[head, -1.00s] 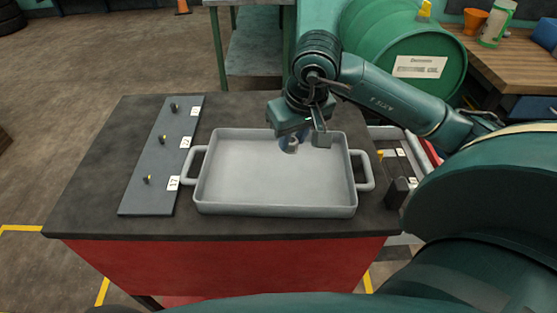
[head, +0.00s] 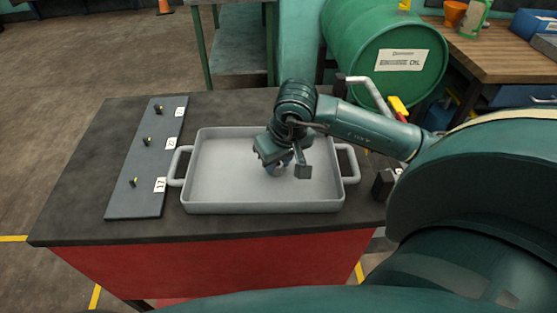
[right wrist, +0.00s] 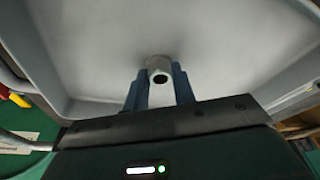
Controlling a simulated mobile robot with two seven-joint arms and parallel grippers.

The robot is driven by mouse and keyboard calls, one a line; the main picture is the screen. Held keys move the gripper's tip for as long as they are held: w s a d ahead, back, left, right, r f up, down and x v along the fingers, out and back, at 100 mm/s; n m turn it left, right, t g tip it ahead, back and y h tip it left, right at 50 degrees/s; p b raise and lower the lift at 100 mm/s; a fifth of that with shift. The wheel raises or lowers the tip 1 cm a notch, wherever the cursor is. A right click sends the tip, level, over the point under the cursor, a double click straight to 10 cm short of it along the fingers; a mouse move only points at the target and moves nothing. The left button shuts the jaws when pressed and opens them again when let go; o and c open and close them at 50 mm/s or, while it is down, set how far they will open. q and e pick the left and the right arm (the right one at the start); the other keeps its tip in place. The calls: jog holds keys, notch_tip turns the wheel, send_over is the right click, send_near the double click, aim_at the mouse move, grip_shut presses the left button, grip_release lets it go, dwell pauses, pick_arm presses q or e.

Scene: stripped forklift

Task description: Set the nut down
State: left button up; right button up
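The nut (right wrist: 159,70) is a small grey ring with a dark hole, seen in the right wrist view. My right gripper (right wrist: 160,78) has its two blue fingers on either side of it, shut on it. In the head view the right gripper (head: 281,167) is low over the inside of the grey tray (head: 262,207). The gripper partly hides the nut there, and I cannot tell whether the nut touches the tray floor. My left gripper is not in view.
The tray has side handles and stands on a dark-topped red cabinet (head: 75,215). Left of it lies a grey board (head: 136,200) with several small pegs and number labels. A green barrel (head: 385,45) and wooden bench (head: 490,50) stand behind. The tray's left half is clear.

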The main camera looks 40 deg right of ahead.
jog(key=o, duration=0.4)
jog(key=shift+r, duration=0.15)
jog(key=shift+r+p, duration=0.2)
jog(key=shift+p, duration=0.1)
jog(key=b+v, duration=0.1)
jog(key=v, duration=1)
jog(key=shift+s+r, duration=0.15)
jog(key=shift+r, duration=0.2)
